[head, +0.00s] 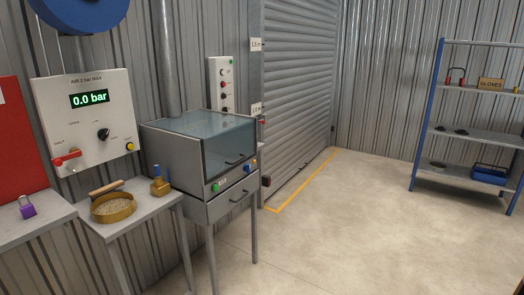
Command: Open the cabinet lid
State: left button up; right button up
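A grey metal cabinet (172,156) stands on legs against the corrugated wall, left of centre in the head view. Its lid (228,146) is a tinted transparent panel forming the top and front, and it looks shut. A dark bar handle (235,161) sits low on the lid's front. Below it are a green button, a blue and a yellow control, and a drawer (232,199) with its own dark handle. Neither of my grippers is in view.
A table (150,204) left of the cabinet holds a round sieve (113,207), a wooden-handled tool and a small brass-coloured block (159,186). A gauge panel (88,118) reads 0.0 bar. Blue-framed shelves (468,138) stand at right. The floor (345,225) before the cabinet is clear.

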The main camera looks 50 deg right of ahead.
aim_at(201, 123)
jog(key=z, duration=1.25)
jog(key=i+u, duration=0.2)
jog(key=i, duration=0.25)
jog(key=i+l+u, duration=0.15)
jog(key=i, duration=0.25)
jog(key=i+l+u, duration=0.2)
jog(key=i, duration=0.25)
